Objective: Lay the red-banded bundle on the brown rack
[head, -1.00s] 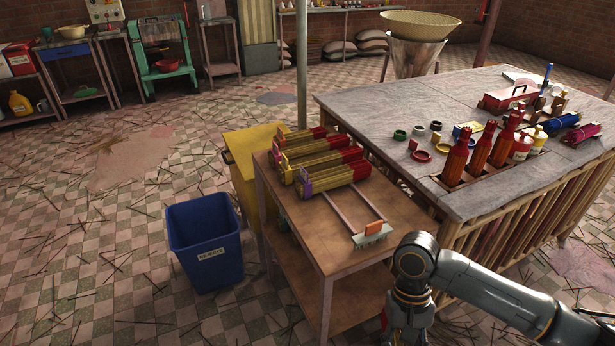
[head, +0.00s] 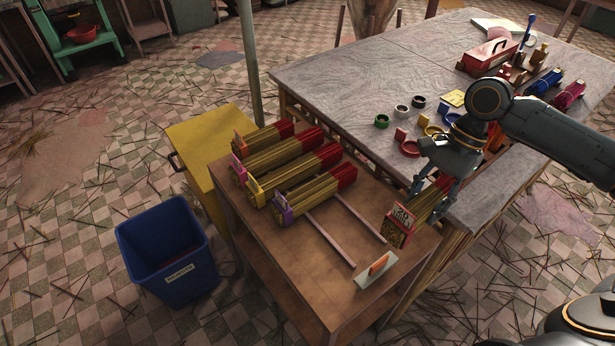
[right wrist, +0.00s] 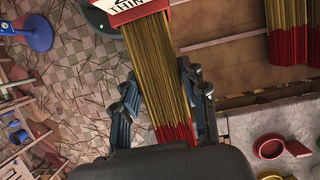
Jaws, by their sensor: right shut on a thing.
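My right gripper (head: 432,188) is shut around a bundle of tan sticks (head: 424,208) with red tips and a red-edged label block at one end. It holds the bundle tilted, label end lower, above the right edge of the brown rack (head: 290,262). In the right wrist view the bundle (right wrist: 155,72) runs between the two fingers (right wrist: 160,98), red tips toward the wrist. Several similar bundles (head: 297,180) lie side by side on the rack's left part. Two bare rails (head: 330,238) run in front of them. My left gripper is not in view.
A small white bracket with an orange piece (head: 377,268) stands at the rails' near end. The grey worktable (head: 345,75) adjoins behind, with small rings (head: 410,149) and a red toolbox (head: 490,55). A blue bin (head: 165,250) and yellow cabinet (head: 205,130) stand left.

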